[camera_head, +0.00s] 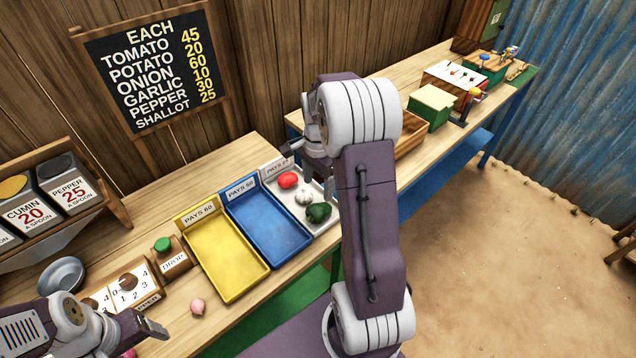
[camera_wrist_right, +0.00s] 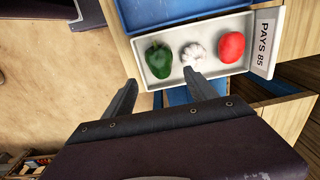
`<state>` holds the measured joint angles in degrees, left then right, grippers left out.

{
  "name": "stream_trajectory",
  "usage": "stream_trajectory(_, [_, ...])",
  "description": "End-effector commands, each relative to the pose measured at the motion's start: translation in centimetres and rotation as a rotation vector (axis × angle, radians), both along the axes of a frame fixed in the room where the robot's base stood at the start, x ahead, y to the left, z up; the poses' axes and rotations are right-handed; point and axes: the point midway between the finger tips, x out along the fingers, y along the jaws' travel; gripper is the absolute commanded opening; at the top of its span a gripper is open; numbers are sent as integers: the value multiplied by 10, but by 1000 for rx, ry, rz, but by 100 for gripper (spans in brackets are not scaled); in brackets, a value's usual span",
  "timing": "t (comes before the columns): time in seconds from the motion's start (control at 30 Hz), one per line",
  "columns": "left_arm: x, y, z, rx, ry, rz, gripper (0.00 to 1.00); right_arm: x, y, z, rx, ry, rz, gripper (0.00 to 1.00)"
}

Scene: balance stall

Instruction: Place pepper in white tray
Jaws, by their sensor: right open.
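The white tray (camera_head: 326,222) stands on the table at the right end of a row of trays. A dark green pepper (camera_head: 318,212), a white garlic (camera_head: 304,197) and a red tomato (camera_head: 288,180) lie in it. In the right wrist view the pepper (camera_wrist_right: 158,60) lies at the tray's left end, apart from my fingers. My right gripper (camera_wrist_right: 165,92) is open and empty beside the white tray (camera_wrist_right: 205,25). In the head view my right arm hides part of the tray's surroundings. My left gripper (camera_head: 150,328) is at the lower left; its jaws are unclear.
A blue tray (camera_head: 283,257) and a yellow tray (camera_head: 240,290) stand left of the white tray. A pink shallot (camera_head: 197,306) lies on the table near the green-button box (camera_head: 172,262). Wooden boxes stand on the table at the right.

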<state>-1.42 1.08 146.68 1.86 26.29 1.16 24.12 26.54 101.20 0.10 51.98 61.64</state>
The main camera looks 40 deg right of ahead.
Motion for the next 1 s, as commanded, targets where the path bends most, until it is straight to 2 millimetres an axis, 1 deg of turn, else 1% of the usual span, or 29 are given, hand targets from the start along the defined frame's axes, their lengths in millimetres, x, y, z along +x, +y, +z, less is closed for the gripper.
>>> stream_trajectory(0.1, [0, 0, 0, 0, 0, 0, 73, 0, 0, 3, 0, 0, 2, 66])
stream_trajectory(0.17, [0, 0, 0, 0, 0, 0, 73, -2, 9, 3, 0, -2, 56, 66])
stream_trajectory(0.27, [0, 0, 0, 0, 0, 0, 73, -19, 55, 0, -6, -21, 373, 66])
stream_trajectory(0.3, [0, 0, 0, 0, 0, 0, 73, -31, 79, -2, -11, -33, 553, 66])
stream_trajectory(0.37, [0, 0, 0, 0, 0, 0, 73, -52, 109, -6, -24, -53, 817, 66])
stream_trajectory(0.4, [0, 0, 0, 0, 0, 0, 73, -67, 126, -9, -33, -63, 979, 66])
stream_trajectory(0.5, [0, 0, 0, 0, 0, 0, 73, -99, 152, -16, -55, -84, 1293, 66])
stream_trajectory(0.6, [0, 0, 0, 0, 0, 0, 73, -116, 163, -21, -66, -93, 1450, 66])
stream_trajectory(0.63, [0, 0, 0, 0, 0, 0, 73, -118, 164, -21, -68, -95, 1468, 66])
stream_trajectory(1.0, [0, 0, 0, 0, 0, 0, 73, -119, 163, -22, -67, -92, 1475, 66])
